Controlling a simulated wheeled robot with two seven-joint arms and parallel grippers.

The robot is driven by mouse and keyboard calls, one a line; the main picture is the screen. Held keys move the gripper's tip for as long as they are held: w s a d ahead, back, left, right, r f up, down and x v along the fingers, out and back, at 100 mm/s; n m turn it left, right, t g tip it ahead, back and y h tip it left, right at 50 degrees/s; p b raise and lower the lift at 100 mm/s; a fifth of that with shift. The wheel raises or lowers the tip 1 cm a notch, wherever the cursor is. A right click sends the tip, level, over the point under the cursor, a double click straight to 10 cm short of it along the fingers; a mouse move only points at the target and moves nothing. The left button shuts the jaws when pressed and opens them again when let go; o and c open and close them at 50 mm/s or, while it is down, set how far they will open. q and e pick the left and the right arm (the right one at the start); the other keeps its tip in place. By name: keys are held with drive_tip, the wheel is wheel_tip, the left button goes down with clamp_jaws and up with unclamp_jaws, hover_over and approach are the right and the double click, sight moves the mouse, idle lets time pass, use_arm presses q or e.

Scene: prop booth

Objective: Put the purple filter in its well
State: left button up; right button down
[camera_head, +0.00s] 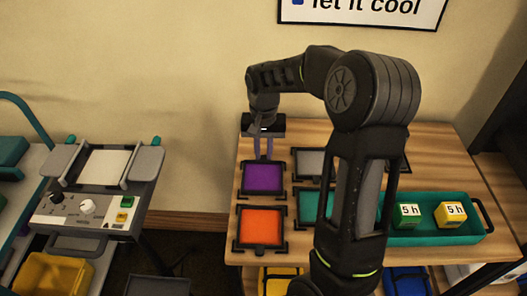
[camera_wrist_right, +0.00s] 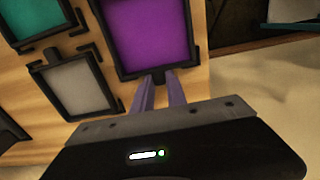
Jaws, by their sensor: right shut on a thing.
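The purple filter (camera_head: 262,178) is a square purple pane in a black frame, at the back left of the wooden table. It also shows in the right wrist view (camera_wrist_right: 157,32). My right gripper (camera_head: 263,158) reaches down at its back edge. In the right wrist view the two fingers (camera_wrist_right: 160,88) are closed together on a small black tab at the frame's edge. The filter looks flat at table level; I cannot tell whether it is lifted. I cannot make out for sure which place is its well. My left gripper is not in view.
An orange filter (camera_head: 261,226) lies in front, a grey one (camera_head: 310,163) and a green one (camera_head: 312,205) to the right. A green tray (camera_head: 436,240) holds two cubes marked 5 h. A device with a pale panel (camera_head: 104,168) stands left, across a gap.

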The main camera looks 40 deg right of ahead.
drive_tip(key=shift+f, duration=0.3)
drive_tip(key=c, duration=1.3)
unclamp_jaws()
drive_tip(key=shift+o, duration=0.2)
drive_tip(key=shift+r, duration=0.1)
drive_tip(key=shift+r+b, duration=0.4)
drive_tip(key=shift+r, duration=3.45)
